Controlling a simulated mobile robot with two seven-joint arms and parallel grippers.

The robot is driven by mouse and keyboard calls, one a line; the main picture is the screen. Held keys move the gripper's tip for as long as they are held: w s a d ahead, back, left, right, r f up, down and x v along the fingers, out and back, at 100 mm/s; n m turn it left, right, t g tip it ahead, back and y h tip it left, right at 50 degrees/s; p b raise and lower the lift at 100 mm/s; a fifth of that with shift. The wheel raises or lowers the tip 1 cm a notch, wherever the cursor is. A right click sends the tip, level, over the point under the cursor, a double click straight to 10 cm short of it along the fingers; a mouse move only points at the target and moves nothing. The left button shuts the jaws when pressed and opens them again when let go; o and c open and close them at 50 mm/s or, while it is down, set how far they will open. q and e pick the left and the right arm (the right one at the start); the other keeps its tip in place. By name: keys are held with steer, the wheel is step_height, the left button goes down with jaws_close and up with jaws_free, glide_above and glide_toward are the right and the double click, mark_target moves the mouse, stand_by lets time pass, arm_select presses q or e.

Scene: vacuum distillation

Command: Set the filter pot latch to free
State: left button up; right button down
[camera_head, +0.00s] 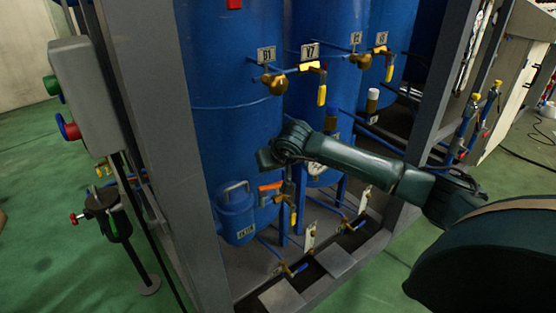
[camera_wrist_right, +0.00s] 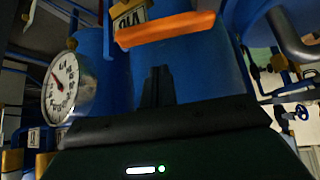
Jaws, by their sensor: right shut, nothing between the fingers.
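The blue filter pot (camera_head: 236,217), with a loop handle on its lid and a small label plate, hangs low in front of the large blue column. A short orange lever (camera_head: 269,186), which looks like the latch, is just right of the pot. My right gripper (camera_head: 288,187) is right beside this lever, partly hidden under my wrist. In the right wrist view the fingers (camera_wrist_right: 158,84) are shut and empty. The orange lever (camera_wrist_right: 166,30) lies nearly level just beyond the fingertips, apart from them in the picture. Its pivot is not clear. My left gripper is out of view.
A round gauge (camera_wrist_right: 62,88) is left of the fingers in the wrist view. Yellow-handled valves (camera_head: 322,94) hang above my forearm. Grey frame posts (camera_head: 150,120) flank the pot. A grey box with red and green knobs (camera_head: 85,90) is at left.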

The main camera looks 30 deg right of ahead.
mark_target(274, 186)
steer(key=s, duration=0.2)
steer(key=s+f+p, duration=0.1)
steer(key=shift+s+a, duration=0.1)
steer(key=shift+a, duration=0.2)
steer(key=shift+d, duration=0.1)
